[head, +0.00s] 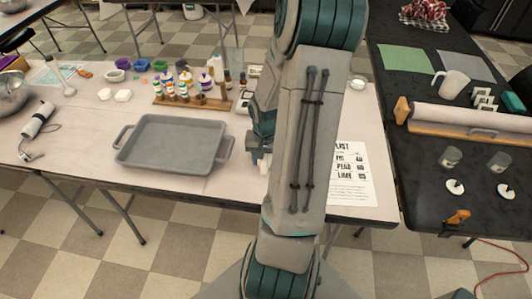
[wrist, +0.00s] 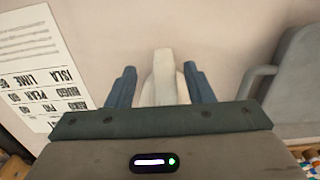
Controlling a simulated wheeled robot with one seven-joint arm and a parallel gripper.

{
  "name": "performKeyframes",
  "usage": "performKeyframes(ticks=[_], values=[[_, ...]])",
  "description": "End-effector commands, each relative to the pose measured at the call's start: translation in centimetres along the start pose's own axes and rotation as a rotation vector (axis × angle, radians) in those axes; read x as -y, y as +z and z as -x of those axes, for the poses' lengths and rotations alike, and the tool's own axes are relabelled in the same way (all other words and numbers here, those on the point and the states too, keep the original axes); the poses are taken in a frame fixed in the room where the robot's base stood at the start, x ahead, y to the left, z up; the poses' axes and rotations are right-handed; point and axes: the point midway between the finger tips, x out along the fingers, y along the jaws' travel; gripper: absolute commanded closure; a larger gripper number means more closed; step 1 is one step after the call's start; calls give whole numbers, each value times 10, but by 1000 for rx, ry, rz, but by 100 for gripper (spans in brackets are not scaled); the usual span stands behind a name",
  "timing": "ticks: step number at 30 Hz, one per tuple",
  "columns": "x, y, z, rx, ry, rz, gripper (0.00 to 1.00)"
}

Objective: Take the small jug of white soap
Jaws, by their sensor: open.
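A small white jug (wrist: 165,82) stands between the two blue-grey fingers of my gripper (wrist: 163,88) in the wrist view. The fingers are open, with a narrow gap visible on the left side of the jug; on the right the finger is very close, and I cannot tell whether it touches. The lower part of the jug in that view is hidden behind my gripper's body. In the head view my arm hides most of this spot; a bit of the white jug (head: 264,167) shows below my gripper (head: 260,154) on the pale table.
A grey tray (head: 172,145) lies left of my gripper; its handle side also shows in the wrist view (wrist: 296,90). A printed sheet (head: 350,178) lies to the right. A wooden rack of small bottles (head: 195,100) stands behind. The table's front edge is close.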

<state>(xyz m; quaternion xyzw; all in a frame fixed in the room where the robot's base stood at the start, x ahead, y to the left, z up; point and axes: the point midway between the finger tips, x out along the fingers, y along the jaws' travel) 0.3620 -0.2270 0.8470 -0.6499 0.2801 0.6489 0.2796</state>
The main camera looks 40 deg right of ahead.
Motion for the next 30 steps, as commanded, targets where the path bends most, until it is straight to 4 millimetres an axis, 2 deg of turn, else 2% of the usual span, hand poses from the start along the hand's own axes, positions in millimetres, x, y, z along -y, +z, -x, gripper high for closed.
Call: performKeyframes(ticks=[9, 19, 24, 30], values=[[5, 4, -42, 4, 0, 0, 53], [5, 3, -48, 1, -1, 0, 53], [5, 3, -47, 1, -1, 0, 100], [5, 3, -47, 0, -1, 0, 100]])
